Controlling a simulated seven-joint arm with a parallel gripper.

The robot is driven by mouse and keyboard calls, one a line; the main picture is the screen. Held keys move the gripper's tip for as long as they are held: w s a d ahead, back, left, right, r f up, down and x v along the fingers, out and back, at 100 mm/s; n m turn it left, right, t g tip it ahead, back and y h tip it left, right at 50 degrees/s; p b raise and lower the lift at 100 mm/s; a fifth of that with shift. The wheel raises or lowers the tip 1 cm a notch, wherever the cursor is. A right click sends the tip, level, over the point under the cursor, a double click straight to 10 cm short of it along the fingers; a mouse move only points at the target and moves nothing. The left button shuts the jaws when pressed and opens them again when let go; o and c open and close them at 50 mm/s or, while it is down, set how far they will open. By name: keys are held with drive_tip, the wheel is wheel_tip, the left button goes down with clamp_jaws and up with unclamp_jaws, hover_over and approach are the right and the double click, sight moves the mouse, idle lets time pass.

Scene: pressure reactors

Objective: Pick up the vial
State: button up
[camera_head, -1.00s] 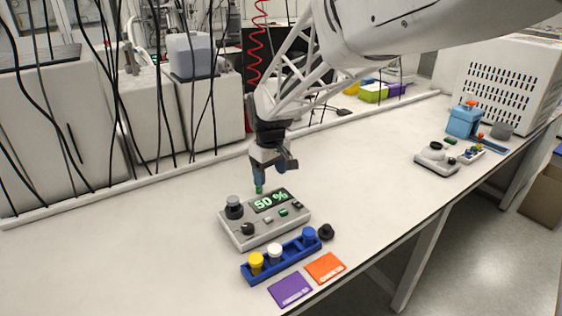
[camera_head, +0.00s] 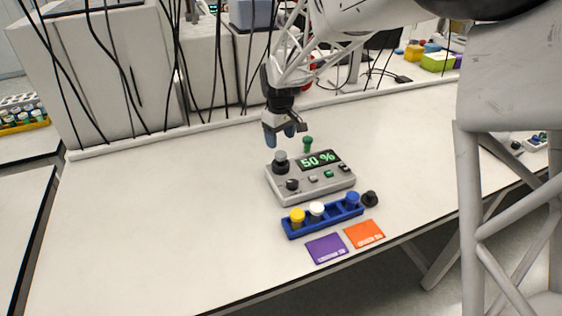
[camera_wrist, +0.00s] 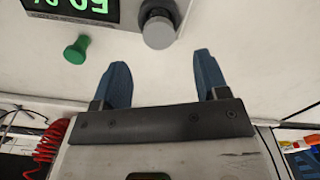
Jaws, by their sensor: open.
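A green-capped vial-like piece (camera_head: 307,143) stands behind the grey reactor box (camera_head: 310,178). It also shows in the wrist view (camera_wrist: 76,50), left of my fingers and outside the gap between them. My gripper (camera_head: 280,136) is open, pointing down behind the box, left of the green piece. In the wrist view its two blue fingers (camera_wrist: 160,62) are spread with nothing between them. A blue rack (camera_head: 328,216) in front of the box holds yellow-capped (camera_head: 297,216), white-capped (camera_head: 316,210) and blue-capped (camera_head: 352,200) vials. Which vial is meant is unclear.
The box has a grey-topped knob (camera_head: 281,163) and a lit display reading 50 %. A black round piece (camera_head: 370,198) sits beside the rack. Purple (camera_head: 327,248) and orange (camera_head: 364,234) cards lie near the table's front edge. The table's left side is clear. Cables hang behind.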

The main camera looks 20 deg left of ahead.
sight(281, 154)
drive_tip(key=shift+f, duration=1.2)
drive_tip(key=shift+d+f, duration=0.1)
drive_tip(key=shift+f, duration=2.5)
drive_tip(key=c, duration=1.1)
drive_tip(key=shift+r, duration=0.15)
